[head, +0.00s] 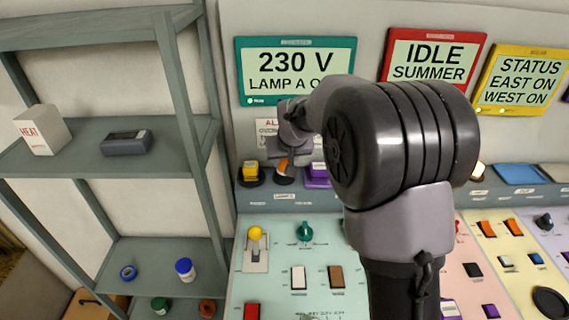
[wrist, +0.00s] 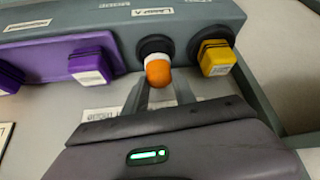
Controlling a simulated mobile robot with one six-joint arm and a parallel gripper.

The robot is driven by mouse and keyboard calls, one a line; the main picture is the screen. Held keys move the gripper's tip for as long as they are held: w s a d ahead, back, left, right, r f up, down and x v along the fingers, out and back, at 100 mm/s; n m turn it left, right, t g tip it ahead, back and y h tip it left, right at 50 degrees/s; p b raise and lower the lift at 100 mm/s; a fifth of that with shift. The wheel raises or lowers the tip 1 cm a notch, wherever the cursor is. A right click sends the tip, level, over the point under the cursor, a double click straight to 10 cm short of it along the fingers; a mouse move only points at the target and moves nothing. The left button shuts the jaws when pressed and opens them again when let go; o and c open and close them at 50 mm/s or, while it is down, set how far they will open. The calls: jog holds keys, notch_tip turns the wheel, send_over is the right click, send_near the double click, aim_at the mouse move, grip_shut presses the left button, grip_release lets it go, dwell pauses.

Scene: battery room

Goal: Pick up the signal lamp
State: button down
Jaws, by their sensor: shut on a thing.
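The signal lamp is a small rounded piece with an orange end and a white collar. It shows in the wrist view (wrist: 157,70) in front of a round black socket (wrist: 155,47) on the grey ledge; I cannot tell whether it is still seated. It also shows in the head view (head: 283,169), partly hidden by my gripper (head: 292,158). In the wrist view my gripper's grey fingers (wrist: 162,88) reach up to the lamp and are shut on it.
A yellow block (wrist: 216,58) sits in a black socket beside the lamp, and a purple block (wrist: 92,66) is on the other side. The teal display (head: 296,97) is on the wall above. A grey shelf rack (head: 175,158) stands at left. My arm hides part of the console.

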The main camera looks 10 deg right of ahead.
jog(key=s+d+r, duration=0.2)
jog(key=s+d, duration=0.7)
jog(key=s, duration=0.3)
jog(key=shift+s+d+r, duration=0.4)
